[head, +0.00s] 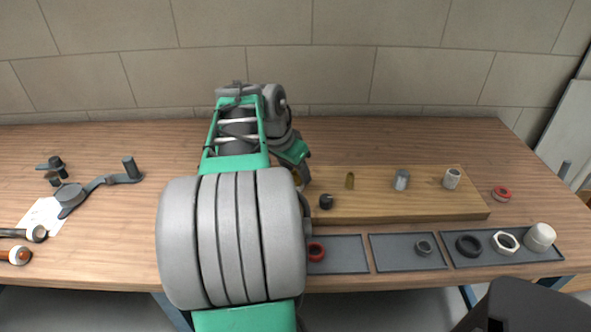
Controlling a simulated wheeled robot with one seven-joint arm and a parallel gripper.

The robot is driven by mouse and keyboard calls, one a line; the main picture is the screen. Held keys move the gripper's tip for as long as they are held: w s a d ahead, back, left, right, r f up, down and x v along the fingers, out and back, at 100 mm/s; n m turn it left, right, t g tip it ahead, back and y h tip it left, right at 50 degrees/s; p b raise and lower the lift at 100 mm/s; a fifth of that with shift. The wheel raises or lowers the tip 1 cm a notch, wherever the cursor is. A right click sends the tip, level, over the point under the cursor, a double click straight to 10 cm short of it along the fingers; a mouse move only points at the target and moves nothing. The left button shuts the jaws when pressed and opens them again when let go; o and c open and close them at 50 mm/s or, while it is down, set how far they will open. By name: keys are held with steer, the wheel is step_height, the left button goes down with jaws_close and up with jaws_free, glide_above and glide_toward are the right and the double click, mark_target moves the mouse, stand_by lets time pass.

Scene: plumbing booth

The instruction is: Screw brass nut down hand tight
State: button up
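A wooden board (420,207) lies on the bench with a row of upright stubs. A brass-coloured stub (350,181) stands on it, right of my gripper. My gripper (301,172) is low over the board's left end, mostly hidden behind my own arm. A small brass-coloured piece (297,178) shows beside it, partly covered; I cannot tell if this is the brass nut or whether the gripper holds it. The fingertips cannot be made out. A dark round fitting (326,202) sits near the board's front left.
A grey stub (401,180) and a pale stub (452,179) stand farther right. A wrench (97,185) lies left.

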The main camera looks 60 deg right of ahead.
jaws_close()
stand_by(0.3)
steer(key=shift+w+d+m+g+y+p, duration=0.15)
steer(key=shift+m+g+p, duration=0.4)
steer(key=shift+m, duration=0.55)
steer(key=shift+a+m+g+y+p, duration=0.15)
steer(key=shift+m+g+p, duration=0.1)
steer(key=shift+m+p, duration=0.7)
steer(key=shift+d+m+g, duration=0.1)
steer(key=shift+m+g, duration=0.2)
steer(key=shift+m, duration=0.65)
steer(key=shift+w+d+m+g+y+p, duration=0.1)
steer(key=shift+m+g+y+p, duration=0.2)
steer(key=shift+m+y+p, duration=0.9)
steer(key=shift+f+m+p, duration=0.1)
steer(key=shift+m+p, duration=0.45)
steer(key=shift+m, duration=1.25)
